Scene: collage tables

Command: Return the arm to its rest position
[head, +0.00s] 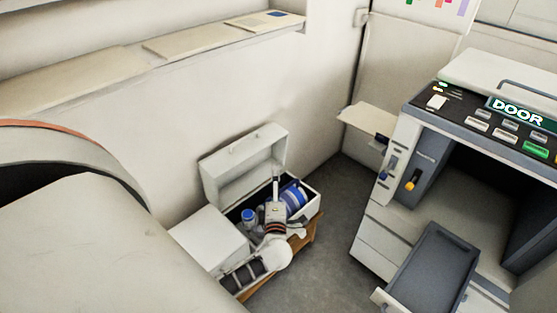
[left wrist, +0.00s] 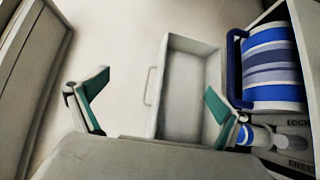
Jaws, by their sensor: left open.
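My left gripper (left wrist: 156,88) is open in the left wrist view, its teal-padded fingers spread wide with nothing between them. In the head view what appears to be the same gripper (head: 275,190) is small, over the open white box (head: 313,207). A blue-and-white striped roll (head: 294,200) lies in the box just right of it; the roll also shows in the left wrist view (left wrist: 270,70), right of the right finger. My left wrist and forearm (head: 275,255) are in front of the box. My right gripper is not in view.
The box's raised lid (head: 245,160) stands behind the gripper. A blue-capped bottle (head: 249,215) is in the box, close to the arm. A white block (head: 208,238) is at left. A grey machine with a DOOR label (head: 517,111) stands right, its tray (head: 430,270) jutting out. Floor (head: 335,220) between is clear.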

